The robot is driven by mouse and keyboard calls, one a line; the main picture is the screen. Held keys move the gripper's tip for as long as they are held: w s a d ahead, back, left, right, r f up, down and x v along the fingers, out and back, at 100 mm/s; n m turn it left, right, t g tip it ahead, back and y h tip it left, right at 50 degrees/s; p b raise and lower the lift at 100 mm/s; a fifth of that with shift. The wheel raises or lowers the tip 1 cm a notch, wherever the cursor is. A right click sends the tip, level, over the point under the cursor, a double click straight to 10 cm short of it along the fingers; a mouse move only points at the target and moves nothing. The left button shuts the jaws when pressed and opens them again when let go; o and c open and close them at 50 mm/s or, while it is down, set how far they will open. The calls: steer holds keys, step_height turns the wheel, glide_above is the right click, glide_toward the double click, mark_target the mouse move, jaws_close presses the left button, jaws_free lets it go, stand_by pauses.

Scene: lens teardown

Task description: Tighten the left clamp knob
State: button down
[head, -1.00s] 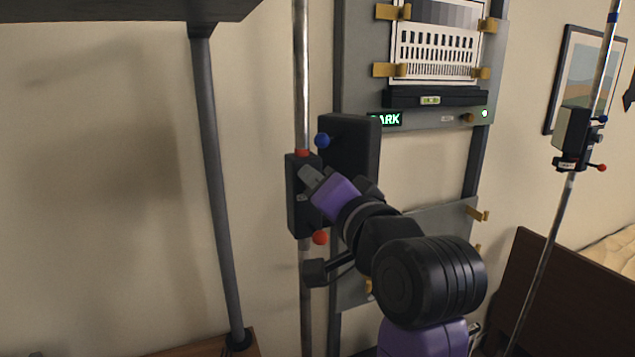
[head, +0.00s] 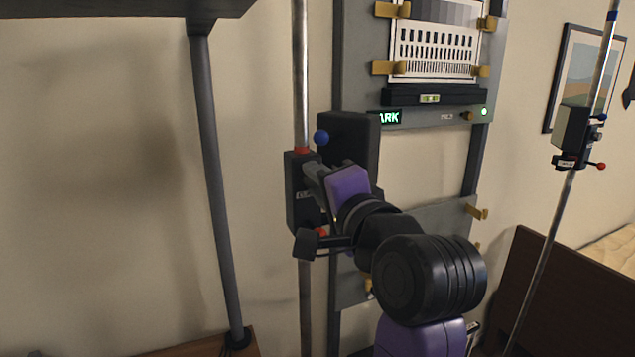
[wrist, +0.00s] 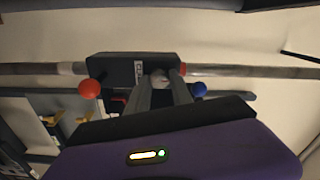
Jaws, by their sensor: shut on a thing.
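The left clamp is a dark block (head: 297,215) on the left metal pole, and it also shows in the wrist view (wrist: 110,66) with a small pale label. My gripper (head: 318,182) is at the front of this clamp. In the wrist view its two fingers (wrist: 160,80) close on a small greyish knob (wrist: 157,74) on the clamp's face. The fingers hide most of the knob, so how tight it sits cannot be seen. A red ball (wrist: 90,89) and a blue ball (wrist: 199,90) lie either side of the fingers, apart from them.
The left pole (head: 301,75) runs vertically through the clamp. A grey frame with a test chart (head: 437,50) and a lit sign (head: 389,118) stands behind. A second clamp (head: 573,135) is on the right pole. A grey post (head: 214,180) stands left, with open space between.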

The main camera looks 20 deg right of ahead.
steer(key=c, duration=1.1)
jaws_free()
steer(key=s+b, duration=0.1)
steer(key=s, duration=0.1)
steer(key=s+b, duration=0.3)
steer(key=b, duration=0.1)
steer(key=shift+s+f, duration=0.3)
steer(key=shift+s, duration=0.1)
steer(key=s+b, duration=0.1)
steer(key=b, duration=0.1)
steer(key=s+b, duration=0.1)
steer(key=b, duration=0.2)
steer(key=shift+r, duration=0.2)
